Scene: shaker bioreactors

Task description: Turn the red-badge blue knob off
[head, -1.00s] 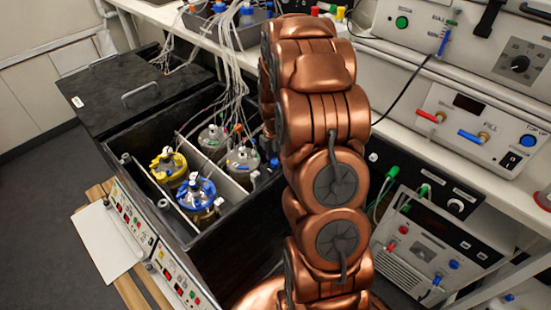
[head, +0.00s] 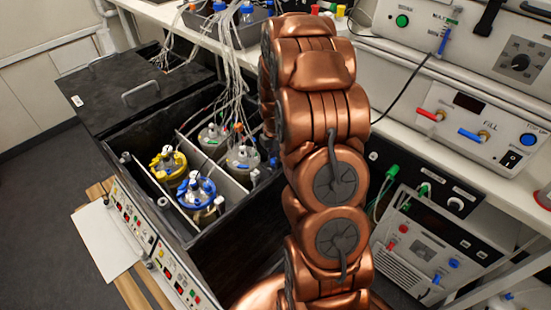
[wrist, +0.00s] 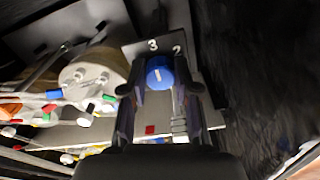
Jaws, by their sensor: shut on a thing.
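The blue knob (wrist: 159,73) shows in the wrist view on a light grey plate (wrist: 105,133), with a white pointer line on its face. The numbers 3 and 2 stand beyond it. A small red badge (wrist: 150,130) is on the plate, on the near side of the knob and a little left. My gripper (wrist: 161,84) has one finger on each side of the knob and is shut on it. In the head view my copper arm covers the gripper, and I cannot make out this knob there.
A black open tank (head: 120,158) holds several jars, among them a yellow-topped one (head: 168,166) and a blue-topped one (head: 196,190). Tubes hang into it. In the wrist view a round jar lid (wrist: 90,76) and coloured connectors lie left of my gripper. Instruments fill the right-hand shelf.

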